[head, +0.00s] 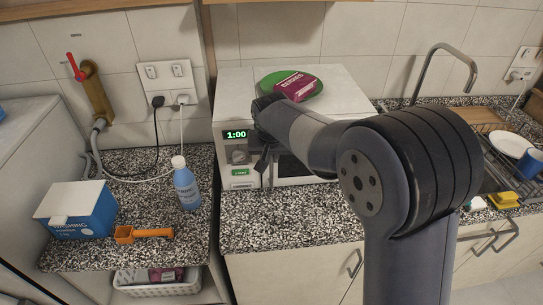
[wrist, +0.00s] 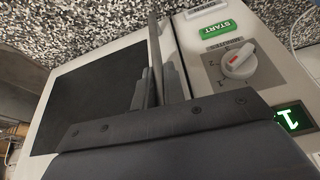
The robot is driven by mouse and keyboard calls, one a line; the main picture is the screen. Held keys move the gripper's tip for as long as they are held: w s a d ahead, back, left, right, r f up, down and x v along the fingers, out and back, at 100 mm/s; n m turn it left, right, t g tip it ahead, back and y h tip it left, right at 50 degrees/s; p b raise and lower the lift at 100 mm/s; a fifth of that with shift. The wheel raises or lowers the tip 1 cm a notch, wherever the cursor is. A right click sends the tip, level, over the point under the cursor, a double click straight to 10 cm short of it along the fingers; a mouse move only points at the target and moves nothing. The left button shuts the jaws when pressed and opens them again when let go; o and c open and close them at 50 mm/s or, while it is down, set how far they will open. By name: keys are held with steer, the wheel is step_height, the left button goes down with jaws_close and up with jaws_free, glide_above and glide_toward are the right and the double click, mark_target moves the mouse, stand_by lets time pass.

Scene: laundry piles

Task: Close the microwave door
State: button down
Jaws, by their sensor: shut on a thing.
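The white microwave (head: 345,92) stands on the speckled counter with its green display reading 1:00. Its door, with a dark window (wrist: 95,95), looks flush or nearly flush with the front in the wrist view; I cannot tell if a small gap remains. In the head view my arm hides most of the door. My gripper (head: 263,160) is at the door's edge beside the control panel. In the wrist view my gripper (wrist: 160,84) is shut on the door handle (wrist: 158,40), a long upright bar between window and panel. The knob (wrist: 238,60) and green START button (wrist: 208,19) are clear of the fingers.
A green plate (head: 310,94) with a berries packet (head: 297,86) sits on top of the microwave. To the left are a blue bottle (head: 186,184), a washing powder box (head: 75,212) and an orange scoop (head: 142,234). A sink with a tap (head: 431,62) is at the right.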

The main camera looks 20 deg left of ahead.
steer(key=c, duration=1.9)
jaws_free()
steer(key=shift+w+a+r, duration=0.15)
steer(key=shift+w+r, duration=0.05)
steer(key=o, duration=0.3)
steer(key=shift+w+f, duration=0.15)
steer(key=shift+o, duration=0.6)
steer(key=b+v, duration=0.1)
steer(key=v, duration=1)
steer(key=shift+b, duration=0.3)
steer(key=shift+f, duration=0.15)
